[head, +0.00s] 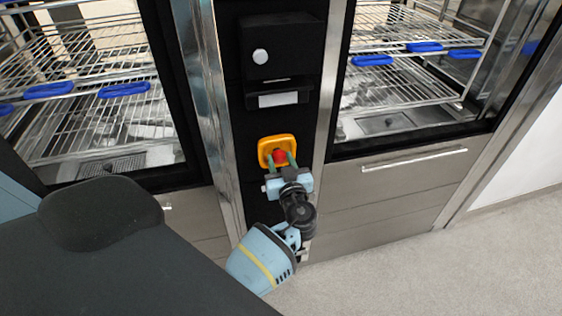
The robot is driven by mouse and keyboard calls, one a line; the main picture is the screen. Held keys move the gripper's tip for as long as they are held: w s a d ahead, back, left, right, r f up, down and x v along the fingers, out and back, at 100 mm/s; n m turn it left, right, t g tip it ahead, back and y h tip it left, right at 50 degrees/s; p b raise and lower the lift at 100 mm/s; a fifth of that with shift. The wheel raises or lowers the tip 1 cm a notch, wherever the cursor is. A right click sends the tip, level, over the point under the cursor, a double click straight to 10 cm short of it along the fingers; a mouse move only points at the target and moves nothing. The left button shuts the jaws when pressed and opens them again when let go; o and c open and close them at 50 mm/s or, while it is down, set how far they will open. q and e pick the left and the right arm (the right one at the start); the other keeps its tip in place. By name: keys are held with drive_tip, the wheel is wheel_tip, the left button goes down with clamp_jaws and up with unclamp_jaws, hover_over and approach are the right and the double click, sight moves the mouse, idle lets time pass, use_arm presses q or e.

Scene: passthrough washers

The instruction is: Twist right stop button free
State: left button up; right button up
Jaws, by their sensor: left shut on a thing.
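The stop button (279,155) is red and sits in a yellow-orange housing (265,147) on the black panel between two washers. My left gripper (281,160) reaches up to it from below, with one greenish finger on each side of the red button. The fingers are shut on the button and hide part of it and the lower part of the housing. I cannot tell from this view how far the button is turned. My right gripper is not in view.
A black control box (279,47) with a white round knob (260,56) and a label slot (278,99) is above the button. Glass-fronted washers with wire racks (400,85) stand on both sides. A drawer handle (414,159) is at right. Grey floor (420,275) is clear at lower right.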

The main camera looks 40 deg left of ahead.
use_arm(q)
drive_tip(key=shift+f+m+b, duration=0.25)
drive_tip(key=shift+m+b, duration=0.05)
drive_tip(key=shift+b, duration=0.3)
drive_tip(key=shift+m+b, duration=0.6)
drive_tip(key=shift+r+m+b, duration=0.15)
drive_tip(key=shift+m+b, duration=0.15)
drive_tip(key=shift+m, duration=0.3)
drive_tip(key=shift+d+r+m, duration=0.1)
drive_tip(key=shift+m, duration=1.5)
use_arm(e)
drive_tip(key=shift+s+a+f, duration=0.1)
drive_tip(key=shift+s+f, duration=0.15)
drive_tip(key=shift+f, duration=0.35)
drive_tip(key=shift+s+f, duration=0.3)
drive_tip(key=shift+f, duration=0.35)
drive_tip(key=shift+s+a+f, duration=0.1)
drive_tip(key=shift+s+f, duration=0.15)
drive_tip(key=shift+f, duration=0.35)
use_arm(q)
drive_tip(key=o, duration=1)
drive_tip(key=shift+w, duration=0.1)
